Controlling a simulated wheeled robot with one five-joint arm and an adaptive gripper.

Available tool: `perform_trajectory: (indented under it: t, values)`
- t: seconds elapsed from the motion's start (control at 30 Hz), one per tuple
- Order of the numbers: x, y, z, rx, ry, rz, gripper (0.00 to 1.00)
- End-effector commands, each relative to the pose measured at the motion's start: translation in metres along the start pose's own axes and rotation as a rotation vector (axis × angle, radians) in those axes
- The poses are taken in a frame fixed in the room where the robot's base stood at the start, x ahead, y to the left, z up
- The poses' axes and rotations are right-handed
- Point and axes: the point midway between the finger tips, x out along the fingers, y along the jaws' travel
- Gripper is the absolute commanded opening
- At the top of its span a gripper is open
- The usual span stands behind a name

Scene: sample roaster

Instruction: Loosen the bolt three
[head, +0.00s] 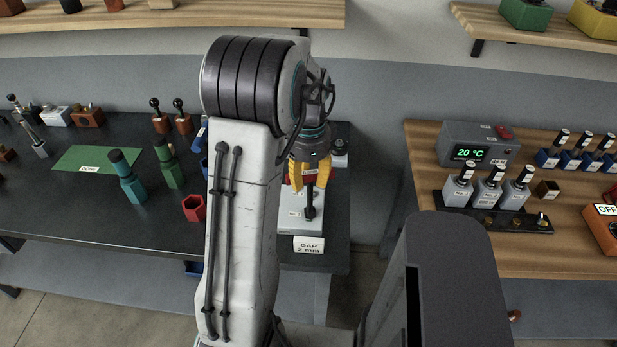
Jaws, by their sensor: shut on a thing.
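My gripper (307,181), with yellow fingers, points down over a pale grey device (295,221) at the right end of the dark bench. A red piece with a white label (311,172) shows between the fingers, and the gripper is shut on it. Below it a black upright post (310,206) stands at the device; whether it touches the red piece I cannot tell. The labels on the device are too small to read, so I cannot tell which bolt is three. My arm hides the device's left side.
A sign reading "GAP 2 mm" (309,245) is at the device's front. A red hex ring (194,208), a teal tool (128,178) and a green mat (97,159) are on the left. A wooden table (421,150) with a "20 °C" display box (480,143) stands right, across a floor gap.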

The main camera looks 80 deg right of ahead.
Motion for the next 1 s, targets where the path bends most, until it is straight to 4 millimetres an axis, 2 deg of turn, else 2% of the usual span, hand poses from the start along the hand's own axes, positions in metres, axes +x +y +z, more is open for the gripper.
perform_trajectory:
  t: [0.3, 0.73, 1.0]
  values:
    - [-0.0005, 0.0008, -0.0020, -0.229, 0.001, -0.002, 0.02]
    - [-0.0006, 0.0009, -0.0024, -0.273, 0.001, -0.002, 0.02]
    - [-0.0006, 0.0012, -0.0043, -0.482, 0.002, -0.003, 0.02]
